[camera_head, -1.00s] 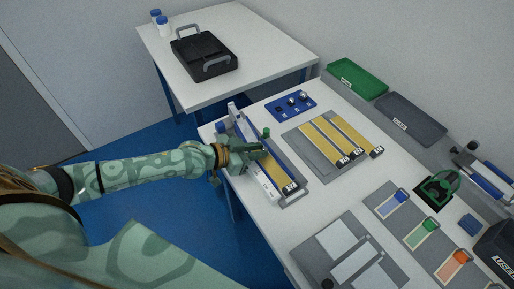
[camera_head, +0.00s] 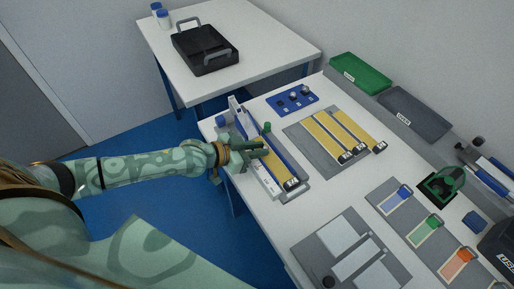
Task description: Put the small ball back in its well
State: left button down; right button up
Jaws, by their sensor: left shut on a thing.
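The blue well tray (camera_head: 309,102) lies at the back of the long table, with dark and shiny round things in its row of wells. Details in the wells are too small to tell sizes. My left gripper (camera_head: 264,149) is over the inclined tester with the yellow strip (camera_head: 284,169), in front of the tray and left of it. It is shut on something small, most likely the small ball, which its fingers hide. A green knob (camera_head: 267,127) stands just behind the fingers. My right gripper is not in view.
A grey mat with yellow strips (camera_head: 328,135) lies right of the tester. Green (camera_head: 361,73) and grey (camera_head: 414,112) bins line the back wall. Coloured sample plates (camera_head: 423,231) lie nearer. White table shows between tester and tray.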

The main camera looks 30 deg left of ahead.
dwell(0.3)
pick_arm(q)
jog(key=c, duration=1.2)
grip_release()
jog(key=shift+c, duration=0.2)
jog(key=shift+s, duration=0.1)
jog(key=p+v, duration=0.5)
jog(key=v, duration=1.1)
jog(key=shift+a, duration=0.15)
